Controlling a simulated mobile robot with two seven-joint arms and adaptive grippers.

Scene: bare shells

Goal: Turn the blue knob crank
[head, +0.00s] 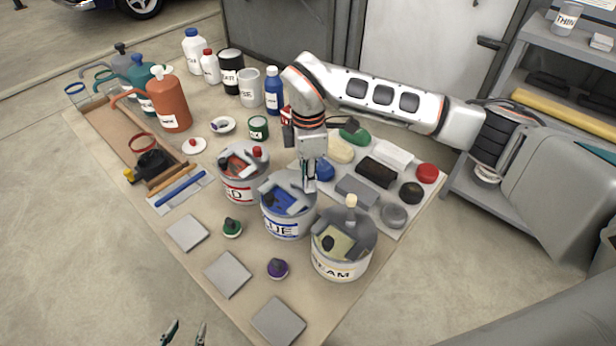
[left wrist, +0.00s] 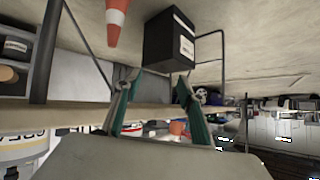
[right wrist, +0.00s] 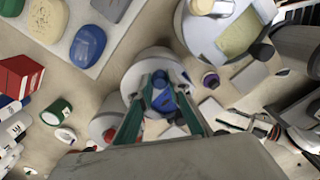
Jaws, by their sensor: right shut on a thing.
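The blue paint tin (head: 288,228), marked "BLUE", stands on the table between the red tin (head: 240,186) and the cream tin (head: 340,266). Blue paint shows inside it under a grey crank fitting. My right gripper (head: 309,186) reaches down over its right rim. In the right wrist view the right fingers (right wrist: 160,92) close around the blue knob (right wrist: 158,77) of the crank above the tin (right wrist: 150,64). The fingers partly hide the knob. My left gripper (head: 184,334) is open and empty near the bottom edge; its spread fingers show in the left wrist view (left wrist: 155,95).
The cream crank's knob (head: 351,201) stands up close by on the right. A tray (head: 402,228) of coloured blocks lies behind. Grey square tiles (head: 228,274), a green knob (head: 232,228) and a purple knob (head: 277,268) lie in front. Bottles and cans stand at the back.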

